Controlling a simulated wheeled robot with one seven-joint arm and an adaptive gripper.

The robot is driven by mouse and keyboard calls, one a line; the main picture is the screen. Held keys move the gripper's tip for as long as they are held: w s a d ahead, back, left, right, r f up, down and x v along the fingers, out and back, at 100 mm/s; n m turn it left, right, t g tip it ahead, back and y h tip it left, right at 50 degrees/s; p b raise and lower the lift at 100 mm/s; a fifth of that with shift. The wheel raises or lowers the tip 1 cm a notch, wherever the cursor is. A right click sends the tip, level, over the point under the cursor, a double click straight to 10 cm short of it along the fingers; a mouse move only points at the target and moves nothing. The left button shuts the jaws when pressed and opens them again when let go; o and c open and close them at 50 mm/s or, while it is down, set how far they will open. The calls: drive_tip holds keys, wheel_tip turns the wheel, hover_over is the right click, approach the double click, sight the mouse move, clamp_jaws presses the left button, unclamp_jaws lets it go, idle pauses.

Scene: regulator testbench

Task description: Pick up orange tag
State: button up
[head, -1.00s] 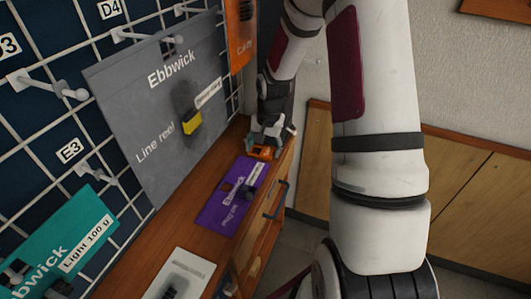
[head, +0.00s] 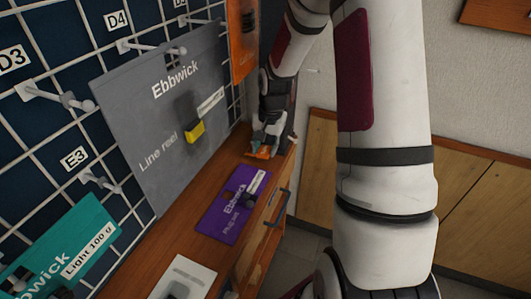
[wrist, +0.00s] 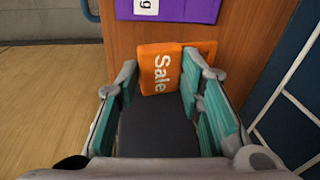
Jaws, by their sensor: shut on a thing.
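The orange tag (wrist: 160,70) with the white word "Sale" stands between the fingertips of my gripper (wrist: 168,85) in the wrist view. My gripper is shut on it, with a teal-padded finger on each side. In the head view the orange tag (head: 260,154) shows small below my gripper (head: 264,146), over the far end of the wooden cabinet top. Whether the tag still touches the wood is hard to tell. Another flat orange patch shows just behind the tag in the wrist view, and I cannot tell what it belongs to.
A purple Ebbwick pack (head: 233,205) lies on the wooden cabinet top (head: 178,237), nearer than the tag. A white card (head: 183,278) lies nearer still. A grey Line reel pack (head: 165,115), a teal pack (head: 65,245) and an orange pack (head: 241,40) hang on the grid at left.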

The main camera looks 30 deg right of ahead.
drive_tip(key=s+r+p, duration=0.1)
drive_tip(key=s, duration=1.5)
drive_tip(key=shift+a+r+p, duration=0.2)
drive_tip(key=shift+r+p, duration=0.05)
drive_tip(key=shift+p, duration=0.15)
